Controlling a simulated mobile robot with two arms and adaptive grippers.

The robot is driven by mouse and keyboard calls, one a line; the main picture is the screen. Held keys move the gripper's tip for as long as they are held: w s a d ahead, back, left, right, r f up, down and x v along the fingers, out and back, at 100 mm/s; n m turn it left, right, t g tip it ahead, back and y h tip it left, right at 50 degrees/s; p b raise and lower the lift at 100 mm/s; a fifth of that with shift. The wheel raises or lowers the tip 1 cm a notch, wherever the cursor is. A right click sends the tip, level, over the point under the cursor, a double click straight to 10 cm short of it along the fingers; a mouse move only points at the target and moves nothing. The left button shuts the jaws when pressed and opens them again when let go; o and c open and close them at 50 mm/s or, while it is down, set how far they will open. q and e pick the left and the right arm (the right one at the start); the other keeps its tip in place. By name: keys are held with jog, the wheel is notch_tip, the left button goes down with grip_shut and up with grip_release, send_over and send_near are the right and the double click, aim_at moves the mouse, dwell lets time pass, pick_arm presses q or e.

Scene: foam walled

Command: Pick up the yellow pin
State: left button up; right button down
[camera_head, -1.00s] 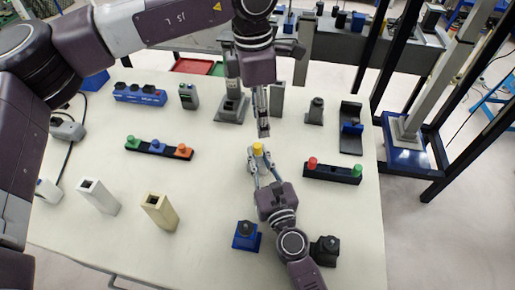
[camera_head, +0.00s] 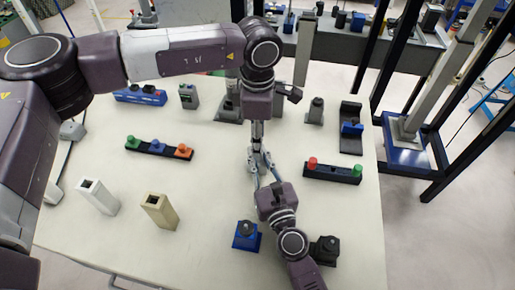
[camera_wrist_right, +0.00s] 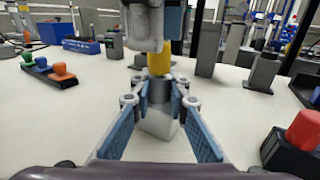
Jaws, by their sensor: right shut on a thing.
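The yellow pin (camera_wrist_right: 158,65) stands upright between my two grippers in the right wrist view, with a grey lower part beneath its yellow top. My right gripper (camera_wrist_right: 160,102) is shut on the grey lower part of the pin; it also shows in the head view (camera_head: 261,166). My left gripper (camera_head: 257,140) points down from above, right over the pin. Its fingers also show in the right wrist view (camera_wrist_right: 156,25), at the yellow top; whether they close on it cannot be told. In the head view the pin's top is hidden by my left gripper.
A rack (camera_head: 159,148) with green, blue and orange pins stands left. A rack (camera_head: 333,173) with red and green pins stands right. White (camera_head: 98,197) and beige (camera_head: 160,212) hollow blocks stand front left. A blue block (camera_head: 246,236) and a black block (camera_head: 324,250) stand near the front.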

pick_arm(q)
jog(key=f, duration=0.3)
jog(key=shift+w+f, duration=0.15)
jog(key=shift+w, duration=0.05)
grip_shut()
notch_tip(320, 180, up, 10)
jog(key=shift+r, duration=0.1)
pick_arm(e)
jog(key=c, duration=1.8)
grip_release()
jog(key=shift+o, duration=0.2)
